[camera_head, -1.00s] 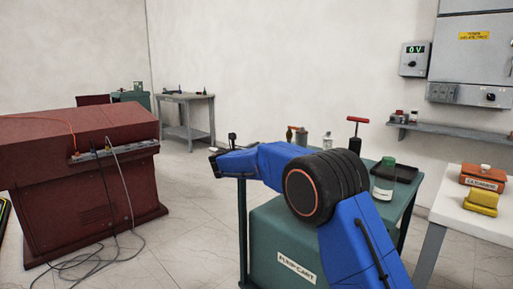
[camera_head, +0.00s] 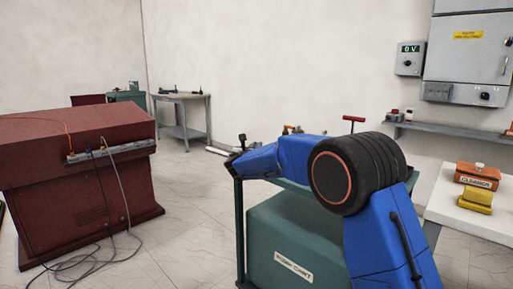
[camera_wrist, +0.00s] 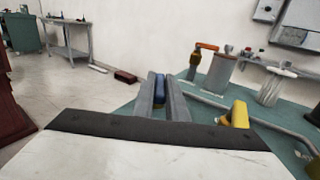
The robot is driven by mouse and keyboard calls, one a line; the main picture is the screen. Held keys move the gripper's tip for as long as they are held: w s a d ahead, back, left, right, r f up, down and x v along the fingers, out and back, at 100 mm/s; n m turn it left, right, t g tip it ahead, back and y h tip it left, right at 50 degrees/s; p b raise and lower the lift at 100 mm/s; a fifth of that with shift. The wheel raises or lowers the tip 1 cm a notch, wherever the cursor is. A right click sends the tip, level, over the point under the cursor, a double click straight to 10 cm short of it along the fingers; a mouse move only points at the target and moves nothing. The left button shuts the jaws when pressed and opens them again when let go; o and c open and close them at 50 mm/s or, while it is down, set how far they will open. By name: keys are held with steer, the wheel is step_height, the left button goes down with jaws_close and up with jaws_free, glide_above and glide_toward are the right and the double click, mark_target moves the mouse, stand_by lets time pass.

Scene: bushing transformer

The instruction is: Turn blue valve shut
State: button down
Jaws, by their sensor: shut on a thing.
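The blue valve handle (camera_wrist: 158,84) shows in the wrist view as a small blue bar above the cart top. My gripper (camera_wrist: 161,90) has its two grey fingers on either side of it and is shut on it. The fingers hide most of the handle and its pipe, so its exact turn is hard to tell. In the head view my blue arm covers the valve, and the fingers cannot be made out.
A yellow valve handle (camera_wrist: 239,114) stands to the right near a grey pipe (camera_wrist: 215,105). Canisters and an orange-handled tool (camera_wrist: 207,47) stand behind on the green cart (camera_head: 280,245). A dark red cabinet (camera_head: 80,195) is at left, with open floor between. A white table (camera_head: 450,215) is at right.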

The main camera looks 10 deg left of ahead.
steer(key=c, duration=1.8)
jaws_free()
steer(key=shift+o, duration=0.2)
steer(key=s+a, duration=0.2)
steer(key=s, duration=1.5)
steer(key=shift+s+a, duration=0.15)
steer(key=shift+c, duration=0.3)
